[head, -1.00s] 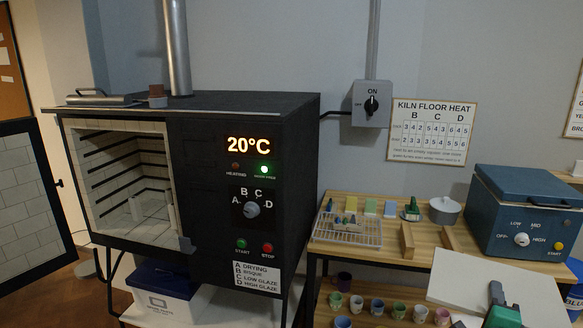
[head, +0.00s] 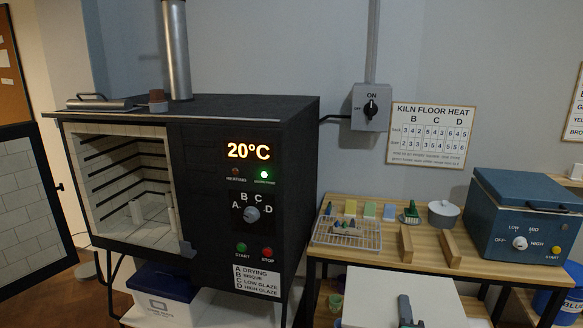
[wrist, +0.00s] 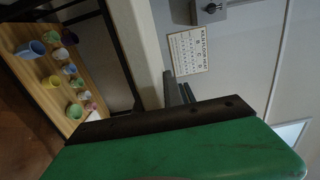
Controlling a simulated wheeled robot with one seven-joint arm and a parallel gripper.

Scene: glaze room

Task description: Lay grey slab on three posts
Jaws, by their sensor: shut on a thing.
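The grey slab (head: 390,283) is a pale flat plate at the bottom of the head view, in front of the wooden table. My gripper (head: 406,310) is shut on its near part, and the slab's lower edge is cut off by the frame. In the wrist view the slab (wrist: 146,55) shows nearly edge-on beside the dark fingers (wrist: 178,92). Short pale posts (head: 172,220) stand on the floor of the open kiln, with another post (head: 136,212) to their left. The slab is well to the right of them.
The black kiln (head: 215,140) has its door (head: 25,205) swung open to the left. The wooden table (head: 385,255) holds a wire rack (head: 350,238), wooden bars (head: 450,248) and a blue box (head: 528,215). Glaze cups (wrist: 70,68) stand on a lower shelf.

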